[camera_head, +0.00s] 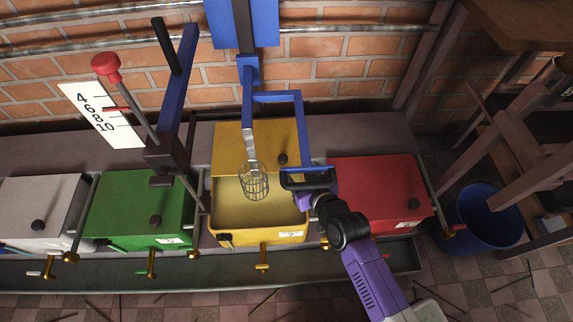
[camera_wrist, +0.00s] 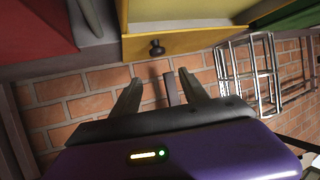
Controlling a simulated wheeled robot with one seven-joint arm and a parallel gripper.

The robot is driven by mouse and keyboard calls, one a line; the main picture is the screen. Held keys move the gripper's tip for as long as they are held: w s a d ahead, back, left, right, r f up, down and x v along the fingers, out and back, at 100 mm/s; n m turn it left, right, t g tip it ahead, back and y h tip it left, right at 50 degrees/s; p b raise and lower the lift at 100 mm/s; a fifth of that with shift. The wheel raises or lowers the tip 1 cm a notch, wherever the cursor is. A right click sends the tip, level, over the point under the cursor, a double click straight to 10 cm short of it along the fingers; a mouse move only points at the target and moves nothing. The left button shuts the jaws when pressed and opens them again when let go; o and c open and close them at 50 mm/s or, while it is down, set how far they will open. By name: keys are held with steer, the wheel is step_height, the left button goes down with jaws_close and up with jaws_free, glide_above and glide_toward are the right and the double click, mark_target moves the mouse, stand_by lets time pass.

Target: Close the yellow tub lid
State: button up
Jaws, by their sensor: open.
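The yellow tub (camera_head: 262,237) stands open in the middle of the row, its pale inside showing. Its yellow lid (camera_head: 228,148) is raised at the back and carries a dark knob (camera_head: 283,159). My gripper (camera_head: 305,178) is over the right side of the tub's opening, just in front of the lid and knob; its fingertips are hard to make out there. In the wrist view my gripper (camera_wrist: 160,83) is open and empty, with the lid (camera_wrist: 190,40) and knob (camera_wrist: 157,48) beyond the fingertips, apart from them.
A wire mixer cage (camera_head: 254,180) hangs over the tub, left of my gripper, and shows in the wrist view (camera_wrist: 250,75). A green tub (camera_head: 140,210) stands left and a red tub (camera_head: 375,190) right, both shut. A brick wall (camera_head: 340,65) is behind.

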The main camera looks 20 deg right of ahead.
mark_target(283, 158)
steer(key=b+x, duration=0.1)
steer(key=x, duration=0.1)
steer(key=f+b+x, duration=0.1)
steer(key=x, duration=0.2)
steer(key=b+x, duration=0.1)
steer(key=x, duration=0.2)
steer(key=shift+s+d+f, duration=0.1)
steer(key=shift+s+f, duration=0.05)
steer(key=shift+f, duration=0.25)
jaws_close()
stand_by(1.0)
